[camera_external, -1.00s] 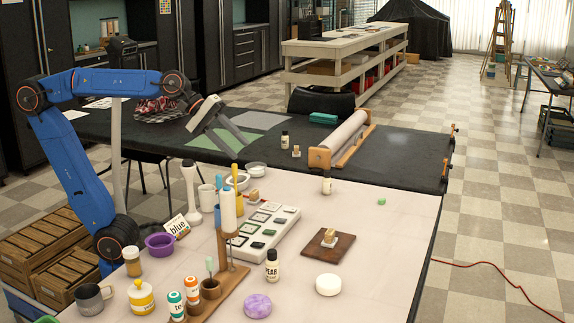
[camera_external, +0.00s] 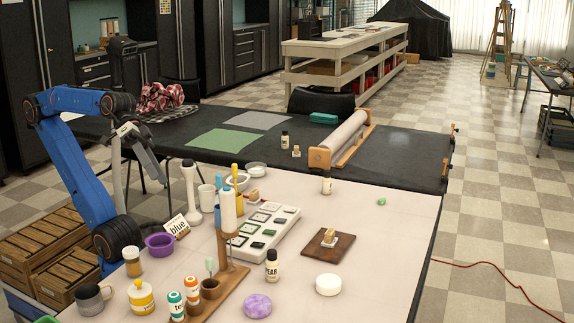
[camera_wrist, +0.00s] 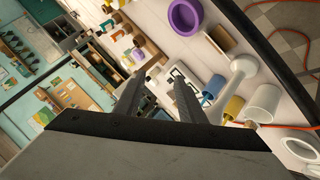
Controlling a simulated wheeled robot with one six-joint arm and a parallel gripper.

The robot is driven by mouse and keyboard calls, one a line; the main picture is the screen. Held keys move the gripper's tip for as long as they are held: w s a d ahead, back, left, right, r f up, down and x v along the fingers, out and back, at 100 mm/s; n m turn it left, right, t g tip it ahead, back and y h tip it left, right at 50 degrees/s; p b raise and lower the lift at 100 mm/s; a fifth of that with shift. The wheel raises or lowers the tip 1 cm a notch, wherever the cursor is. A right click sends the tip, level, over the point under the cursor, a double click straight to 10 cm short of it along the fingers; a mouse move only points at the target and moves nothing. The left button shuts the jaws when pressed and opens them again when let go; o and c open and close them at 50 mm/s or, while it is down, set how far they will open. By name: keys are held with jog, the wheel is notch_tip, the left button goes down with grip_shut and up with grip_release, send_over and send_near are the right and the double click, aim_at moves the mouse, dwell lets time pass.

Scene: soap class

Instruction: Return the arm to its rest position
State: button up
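My blue arm (camera_external: 75,165) is folded back at the left edge of the white table, with its elbow raised. My gripper (camera_external: 158,176) hangs tilted downward, left of the white pestle-shaped stand (camera_external: 190,190) and above the table's left side. In the wrist view, the two dark fingers of my gripper (camera_wrist: 157,90) stand apart with a gap between them. I see nothing held between them.
A wooden rack (camera_external: 228,275), a stamp tray (camera_external: 262,230) and bottles stand to the right.

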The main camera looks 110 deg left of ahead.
jog(key=s+f+m+g, duration=0.1)
jog(key=s+f+m, duration=0.2)
jog(key=f, duration=0.3)
jog(key=shift+s+a+f+y, duration=0.15)
jog(key=shift+s+a+y, duration=0.1)
jog(key=shift+a+y, duration=0.2)
jog(key=shift+o, duration=0.5)
jog(key=s+a+f+m+g+y, duration=0.1)
jog(key=s+a+f+g, duration=0.1)
jog(key=f, duration=0.4)
jog(key=s+a+f+m+g+y, duration=0.1)
jog(key=s+a+f+g, duration=0.1)
jog(key=a+f, duration=0.3)
jog(key=shift+s+a+f+y, duration=0.15)
jog(key=shift+s+f+y, duration=0.2)
jog(key=shift+s+f, duration=0.35)
jog(key=shift+r, duration=0.1)
